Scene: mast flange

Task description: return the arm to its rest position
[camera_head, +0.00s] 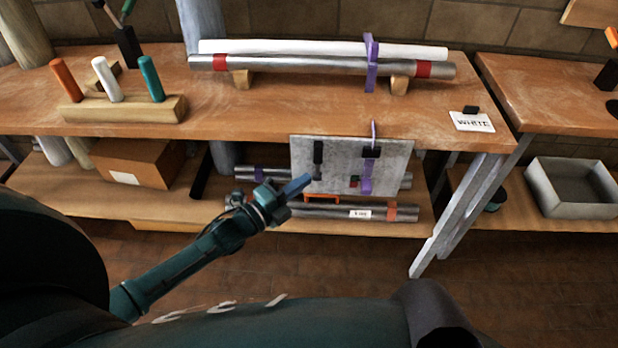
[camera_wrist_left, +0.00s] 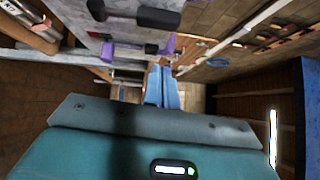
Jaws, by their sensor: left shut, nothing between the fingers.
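My left arm reaches in from the lower left in the head view. Its gripper (camera_head: 298,185) has blue fingers and stands in front of the bench's lower shelf, near the lower left of a grey panel (camera_head: 340,150). In the left wrist view the two blue fingers of the left gripper (camera_wrist_left: 162,88) lie side by side, shut, with nothing between them. The panel (camera_wrist_left: 75,25) shows at the upper left there, with black and purple parts on it. I cannot tell whether the fingers touch the panel. My right gripper is not in view.
A wooden bench (camera_head: 270,115) holds a white tube (camera_head: 320,48) and a steel tube (camera_head: 320,68) with red bands. A peg block (camera_head: 120,110) stands at its left. Below are a cardboard box (camera_head: 135,163) and steel tubes. A grey bin (camera_head: 570,190) stands right. The floor in front is clear.

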